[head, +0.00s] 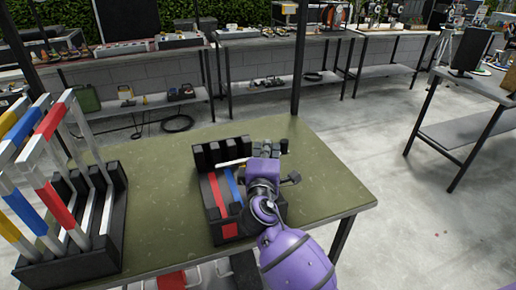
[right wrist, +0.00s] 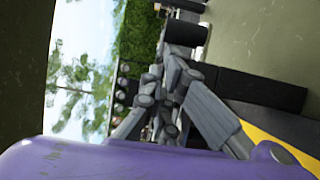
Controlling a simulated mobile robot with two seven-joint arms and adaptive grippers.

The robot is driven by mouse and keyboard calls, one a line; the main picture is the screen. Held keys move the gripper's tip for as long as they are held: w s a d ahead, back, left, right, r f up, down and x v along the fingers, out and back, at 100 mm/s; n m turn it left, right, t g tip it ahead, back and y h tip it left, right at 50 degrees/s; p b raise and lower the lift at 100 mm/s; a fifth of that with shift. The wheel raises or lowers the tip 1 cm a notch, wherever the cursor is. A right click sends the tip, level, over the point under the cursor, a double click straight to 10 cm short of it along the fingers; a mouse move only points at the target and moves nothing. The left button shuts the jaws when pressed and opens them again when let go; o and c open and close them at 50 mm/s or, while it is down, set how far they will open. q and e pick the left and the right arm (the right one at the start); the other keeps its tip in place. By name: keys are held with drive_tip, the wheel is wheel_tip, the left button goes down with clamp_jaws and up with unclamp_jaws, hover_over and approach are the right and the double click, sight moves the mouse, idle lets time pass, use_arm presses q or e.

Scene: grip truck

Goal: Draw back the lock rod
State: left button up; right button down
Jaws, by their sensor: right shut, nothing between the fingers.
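A black rack (head: 228,231) with red and blue strips stands on the green table. A pale rod (head: 232,162), which looks like the lock rod, lies across the rack near its back blocks. Its right end is hidden behind my right gripper (head: 266,149), which is over the rack's right back side. The fingers show in the right wrist view (right wrist: 163,98), shut and with nothing between them. A dark cylinder (right wrist: 186,32) shows beyond the fingers there; I cannot tell whether it belongs to the rod. My left gripper is not in view.
A black stand (head: 112,225) with upright white frames and blue, red and yellow bars fills the table's left side. The green tabletop (head: 165,150) is clear between stand and rack and to the right. Workbenches (head: 265,75) stand behind; another table (head: 460,130) is at right.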

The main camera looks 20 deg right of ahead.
drive_tip(key=d, duration=0.5)
drive_tip(key=d+p, duration=0.1)
drive_tip(key=d, duration=0.1)
drive_tip(key=shift+w+d+r, duration=0.1)
drive_tip(key=shift+d+r, duration=0.15)
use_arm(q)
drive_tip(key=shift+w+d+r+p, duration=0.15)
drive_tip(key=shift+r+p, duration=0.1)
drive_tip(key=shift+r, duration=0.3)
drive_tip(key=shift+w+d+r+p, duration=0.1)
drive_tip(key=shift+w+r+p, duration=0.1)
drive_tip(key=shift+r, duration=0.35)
use_arm(e)
drive_tip(key=d, duration=0.6)
drive_tip(key=shift+d+f, duration=0.2)
drive_tip(key=shift+d, duration=0.2)
drive_tip(key=shift+w, duration=0.1)
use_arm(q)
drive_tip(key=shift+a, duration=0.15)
